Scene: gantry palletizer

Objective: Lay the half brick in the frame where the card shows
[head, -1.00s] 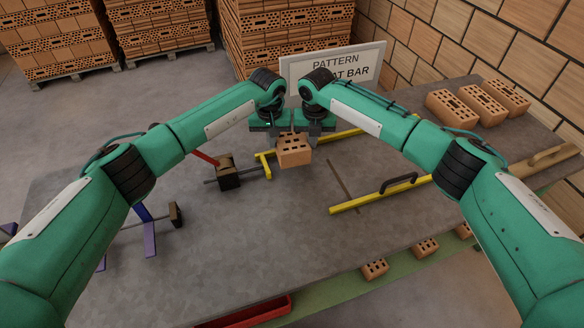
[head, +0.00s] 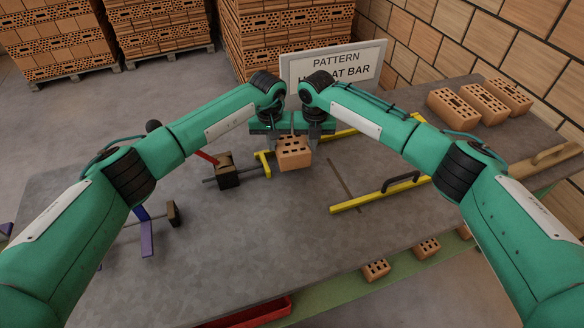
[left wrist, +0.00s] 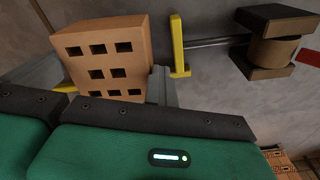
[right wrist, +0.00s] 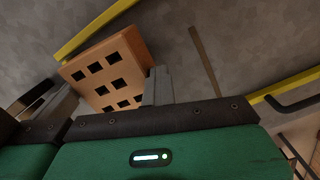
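The half brick (head: 293,153), orange with square holes, hangs between my two grippers, apparently above the table. My left gripper (head: 270,137) has its fingers together against the brick's left side; the brick also shows in the left wrist view (left wrist: 105,55). My right gripper (head: 314,140) has its fingers together against the right side, seen in the right wrist view (right wrist: 158,85). The yellow frame shows as a short left piece (head: 263,164), a back bar and a right bar (head: 350,204) with a black handle.
A clamp (head: 226,178) stands left of the frame. A thin dark strip (head: 345,184) lies on the grey table (head: 250,240). Several bricks (head: 480,102) and a wooden float (head: 545,158) are at right. Small bricks (head: 376,270) lie along the green front ledge.

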